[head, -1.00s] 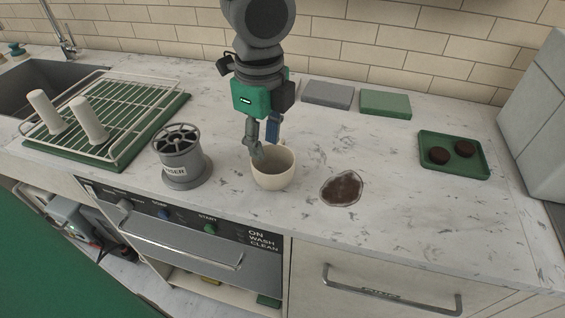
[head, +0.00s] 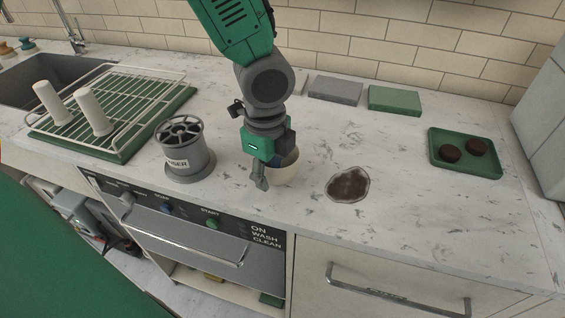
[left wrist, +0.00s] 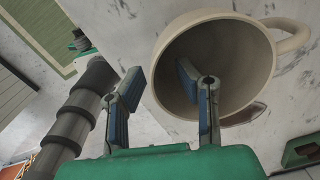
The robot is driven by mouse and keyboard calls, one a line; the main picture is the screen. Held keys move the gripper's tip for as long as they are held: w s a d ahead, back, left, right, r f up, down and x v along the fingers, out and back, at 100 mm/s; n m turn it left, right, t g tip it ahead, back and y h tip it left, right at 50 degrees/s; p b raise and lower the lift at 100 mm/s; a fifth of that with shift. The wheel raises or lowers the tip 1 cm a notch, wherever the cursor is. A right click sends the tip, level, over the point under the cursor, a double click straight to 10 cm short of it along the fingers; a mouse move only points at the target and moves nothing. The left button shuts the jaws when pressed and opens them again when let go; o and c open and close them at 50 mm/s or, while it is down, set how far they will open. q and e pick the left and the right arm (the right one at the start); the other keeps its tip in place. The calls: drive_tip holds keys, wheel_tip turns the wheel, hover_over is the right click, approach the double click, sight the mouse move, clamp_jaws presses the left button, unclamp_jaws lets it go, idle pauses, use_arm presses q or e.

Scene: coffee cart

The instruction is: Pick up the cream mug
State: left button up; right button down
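The cream mug (head: 286,174) stands on the marble counter, mostly hidden behind my left gripper in the head view. In the left wrist view the mug (left wrist: 262,62) shows its open mouth, with its handle at the upper right. My left gripper (head: 268,177) is down at the mug, its fingers apart. In the left wrist view, at the gripper (left wrist: 160,82), one finger is outside the mug on the left and the other overlaps its mouth, so the near wall lies between them. I cannot tell whether either finger touches it. My right gripper is not in view.
A grey rinser (head: 186,152) stands left of the mug. A brown spill (head: 348,184) lies to its right. A drying rack (head: 130,92), a grey block (head: 335,90), a green block (head: 394,100) and a green tray (head: 487,171) stand farther off. The counter's front edge is close.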

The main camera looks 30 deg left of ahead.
use_arm(q)
drive_tip(key=shift+a, duration=0.1)
clamp_jaws()
drive_tip(key=shift+a+f, duration=0.1)
drive_tip(key=shift+a, duration=0.25)
